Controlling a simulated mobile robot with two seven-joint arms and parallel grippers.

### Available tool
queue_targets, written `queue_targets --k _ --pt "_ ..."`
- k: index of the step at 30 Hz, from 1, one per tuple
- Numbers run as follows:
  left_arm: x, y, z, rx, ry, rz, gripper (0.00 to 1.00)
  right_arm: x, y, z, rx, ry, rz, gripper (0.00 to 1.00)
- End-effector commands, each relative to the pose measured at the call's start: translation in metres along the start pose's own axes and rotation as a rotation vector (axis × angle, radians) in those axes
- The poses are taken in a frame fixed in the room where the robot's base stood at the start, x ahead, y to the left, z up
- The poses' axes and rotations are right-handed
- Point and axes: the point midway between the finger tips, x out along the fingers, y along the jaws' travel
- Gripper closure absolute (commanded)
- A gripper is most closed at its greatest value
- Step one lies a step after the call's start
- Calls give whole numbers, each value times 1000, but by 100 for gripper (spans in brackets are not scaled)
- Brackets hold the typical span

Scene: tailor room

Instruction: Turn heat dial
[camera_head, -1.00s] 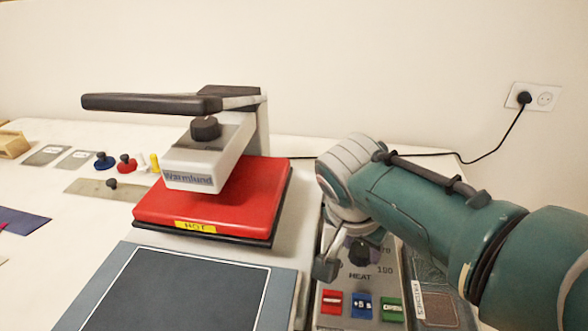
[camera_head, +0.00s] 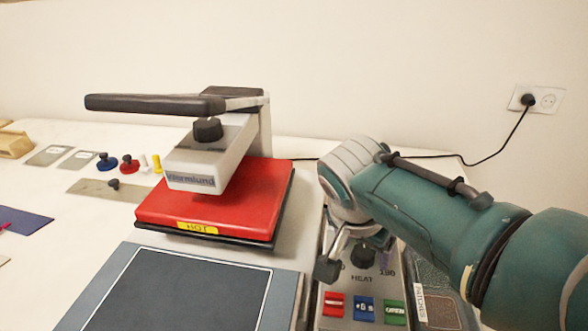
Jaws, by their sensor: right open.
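The heat dial (camera_head: 363,257) is a dark knob above the printed word HEAT on the grey control panel (camera_head: 345,322), to the right of the heat press. My right gripper (camera_head: 345,262) is open at the dial, with one dark fingertip to the dial's left. The other finger is hidden behind or beside the dial, and I cannot tell whether either finger touches it. My teal right arm comes in from the right and covers the panel's upper part. My left gripper is not in view.
The heat press has a red plate (camera_head: 220,205) labelled HOT and a long dark handle (camera_head: 155,103). Red (camera_head: 334,305), blue (camera_head: 364,308) and green (camera_head: 395,311) buttons sit below the dial. A patches tray (camera_head: 440,309) stands right of the panel. A wall socket (camera_head: 547,99) holds a plug.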

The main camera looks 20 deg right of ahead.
Motion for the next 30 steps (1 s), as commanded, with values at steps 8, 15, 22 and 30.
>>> queue_targets --k 8,15,22,30 --pt "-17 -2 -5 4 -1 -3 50 -34 -1 -1 0 -2 -3 23" --pt "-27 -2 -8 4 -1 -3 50 -76 -1 0 1 -1 -4 23" --pt "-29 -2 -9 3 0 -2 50 -97 0 0 0 -1 -1 23" --pt "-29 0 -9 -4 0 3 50 -99 0 0 0 0 0 23"
